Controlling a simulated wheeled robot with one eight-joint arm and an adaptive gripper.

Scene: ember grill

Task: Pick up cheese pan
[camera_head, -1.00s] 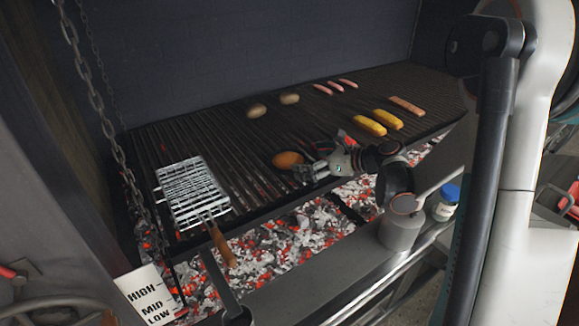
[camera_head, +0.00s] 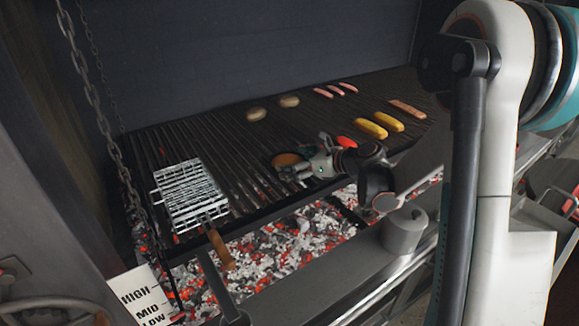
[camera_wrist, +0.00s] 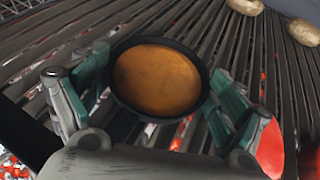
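The cheese pan, a small round black pan with orange cheese in it, sits on the grill grate (camera_head: 215,135). It shows in the wrist view (camera_wrist: 202,70) and, partly hidden by my gripper, in the head view (camera_head: 288,158). My gripper (camera_wrist: 155,90) is open, with one teal-padded finger on each side of the pan. The right finger is close to the rim; I cannot tell whether either finger touches it. The pan's short dark handle (camera_wrist: 123,125) points back toward my palm.
A red item (camera_head: 346,142) lies just right of my gripper. Yellow corn (camera_head: 371,129), sausages (camera_head: 335,90) and two potatoes (camera_head: 257,113) lie farther off. A wire grill basket (camera_head: 188,195) is at left. A grey canister (camera_head: 404,231) stands on the front ledge.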

